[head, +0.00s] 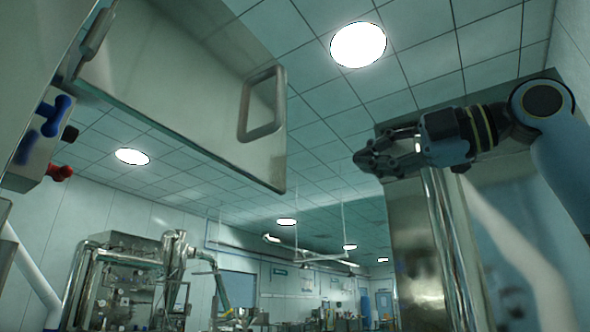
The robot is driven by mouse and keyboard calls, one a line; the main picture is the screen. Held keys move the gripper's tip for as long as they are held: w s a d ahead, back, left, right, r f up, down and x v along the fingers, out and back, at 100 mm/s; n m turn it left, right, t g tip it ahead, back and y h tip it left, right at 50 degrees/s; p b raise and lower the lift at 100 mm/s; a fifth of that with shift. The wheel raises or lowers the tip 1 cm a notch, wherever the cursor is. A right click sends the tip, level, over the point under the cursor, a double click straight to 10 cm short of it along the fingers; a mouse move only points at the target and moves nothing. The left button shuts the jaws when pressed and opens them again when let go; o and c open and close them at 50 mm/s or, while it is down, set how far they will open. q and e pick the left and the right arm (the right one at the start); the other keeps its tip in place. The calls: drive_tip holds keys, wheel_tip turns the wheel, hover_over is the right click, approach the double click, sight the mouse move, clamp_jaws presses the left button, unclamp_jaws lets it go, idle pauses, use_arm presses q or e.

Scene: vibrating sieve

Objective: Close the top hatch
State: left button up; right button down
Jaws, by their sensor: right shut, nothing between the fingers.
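The top hatch (190,75) is a flat metal door panel at the upper left. It stands swung out from the machine body on the left, with a hinge (95,33) at its upper left corner. Its handle (262,104) is a rectangular metal loop near the panel's right edge. My right gripper (368,160) is shut and empty, to the right of the hatch and lower than the handle, with a clear gap between them. My left gripper is not in view.
Blue (54,115) and red (60,172) knobs stick out of the machine at the left. A shiny metal cabinet (408,230) with vertical pipes stands behind my right arm. Other steel equipment (125,270) is farther back. The space between hatch and gripper looks free.

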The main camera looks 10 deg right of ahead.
sight(282, 183)
drive_tip(key=p+x, duration=0.6)
drive_tip(key=x, duration=0.6)
drive_tip(key=shift+w+a+r, duration=0.1)
drive_tip(key=shift+w+a, duration=0.15)
drive_tip(key=shift+w+a+f+p, duration=0.2)
drive_tip(key=shift+w+a+p, duration=0.15)
drive_tip(key=shift+w+a, duration=0.1)
